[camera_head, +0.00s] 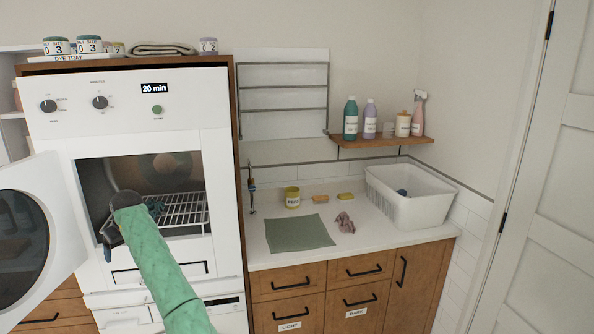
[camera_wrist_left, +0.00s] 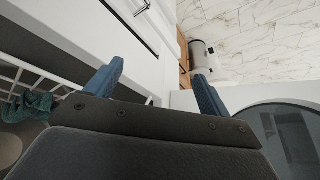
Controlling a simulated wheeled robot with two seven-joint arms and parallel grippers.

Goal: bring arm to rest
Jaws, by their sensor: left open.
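My left arm (camera_head: 160,265), in a green quilted sleeve, reaches up to the open front of the white appliance (camera_head: 130,125). My left gripper (camera_head: 110,238) points down at the left of the opening, partly hidden by its wrist. In the left wrist view its two blue fingers (camera_wrist_left: 156,88) are spread apart with nothing between them. A dark green cloth (camera_wrist_left: 30,105) lies on the wire rack (camera_head: 185,212) inside the appliance, beside the gripper; a bit of the cloth (camera_head: 155,208) shows in the head view. My right gripper is not in view.
The appliance's round-windowed door (camera_head: 62,215) stands open at the left, close to my gripper. To the right, a counter (camera_head: 380,232) holds a green mat (camera_head: 298,233), a crumpled pinkish cloth (camera_head: 345,222), a yellow jar (camera_head: 292,197) and a white basin (camera_head: 420,208).

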